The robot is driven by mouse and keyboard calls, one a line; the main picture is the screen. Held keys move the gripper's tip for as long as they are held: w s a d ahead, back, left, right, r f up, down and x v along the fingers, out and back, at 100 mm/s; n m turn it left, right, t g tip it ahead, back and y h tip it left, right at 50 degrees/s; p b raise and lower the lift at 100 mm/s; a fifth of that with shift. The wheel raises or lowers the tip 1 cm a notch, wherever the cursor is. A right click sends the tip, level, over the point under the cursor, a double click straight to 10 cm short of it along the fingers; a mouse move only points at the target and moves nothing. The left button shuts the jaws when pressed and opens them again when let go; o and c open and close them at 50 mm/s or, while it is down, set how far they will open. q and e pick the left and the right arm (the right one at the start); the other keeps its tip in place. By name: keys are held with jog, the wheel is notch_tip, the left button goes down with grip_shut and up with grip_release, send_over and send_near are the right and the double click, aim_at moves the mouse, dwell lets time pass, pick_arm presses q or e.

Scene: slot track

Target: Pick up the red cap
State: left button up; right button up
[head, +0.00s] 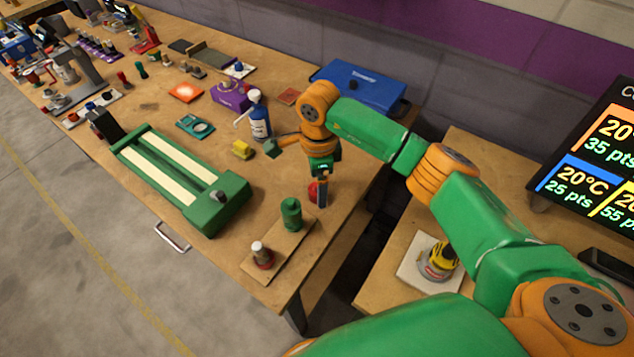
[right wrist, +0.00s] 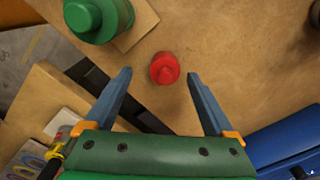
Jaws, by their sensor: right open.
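The red cap (right wrist: 164,68) stands on the wooden table, seen from above in the right wrist view. My right gripper (right wrist: 160,75) is open, with one blue-grey finger on each side of the cap and a gap to both. In the head view the cap (head: 312,191) shows as a red patch beside my right gripper (head: 321,194), which points down at the table and partly hides it. I cannot tell the exact height of the fingertips. My left gripper is not in view.
A wooden board near the cap carries a green cylinder (head: 291,214) and a red-based, white-topped piece (head: 262,255). A green slot track (head: 214,205) lies to the left. A blue toolbox (head: 358,85) and a blue bottle (head: 260,122) stand farther back. The table edge is close.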

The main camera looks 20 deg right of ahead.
jog(key=shift+w+f, duration=0.15)
jog(key=shift+f, duration=0.35)
jog(key=shift+w+f, duration=0.15)
jog(key=shift+f, duration=0.35)
jog(key=shift+w+f, duration=0.1)
jog(key=shift+w, duration=0.05)
jog(key=c, duration=0.8)
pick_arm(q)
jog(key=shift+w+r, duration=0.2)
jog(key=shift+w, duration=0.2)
pick_arm(e)
jog(key=c, duration=0.6)
